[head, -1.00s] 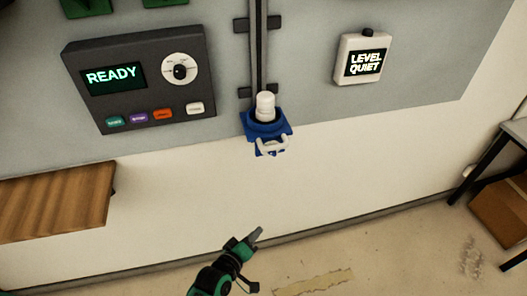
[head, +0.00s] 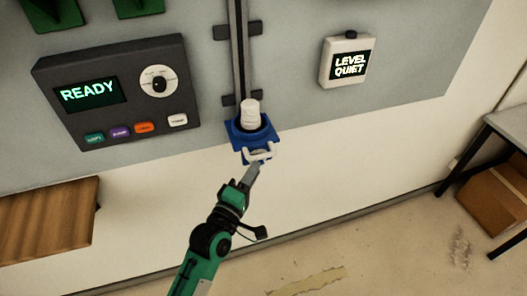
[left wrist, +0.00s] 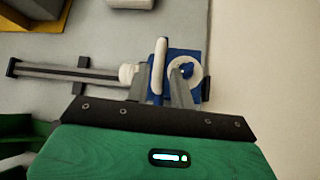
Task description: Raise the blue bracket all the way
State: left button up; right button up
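The blue bracket (head: 240,134) sits at the lower end of a dark vertical rail (head: 239,50) on the wall. It holds a white cylinder (head: 250,114) and has a white handle (head: 262,153) at its front. My left gripper (head: 255,172) is just below the handle in the head view. In the left wrist view, the left gripper (left wrist: 161,72) is open, with a finger on each side of the white handle bar (left wrist: 158,62). Gaps show beside the bar, and I cannot tell whether it is fully between the fingers. My right gripper is out of view.
A dark panel (head: 115,112) reading READY, with a dial and several buttons, is left of the rail. A white box (head: 347,60) reading LEVEL QUIET is to the right. A wooden shelf (head: 48,215) juts out at lower left. Wall below the bracket is bare.

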aim_at(263, 155)
pick_arm(q)
jog(key=p+x, duration=0.1)
jog(key=x, duration=0.5)
jog(key=shift+w+p, duration=0.15)
jog(key=shift+p, duration=0.15)
grip_shut()
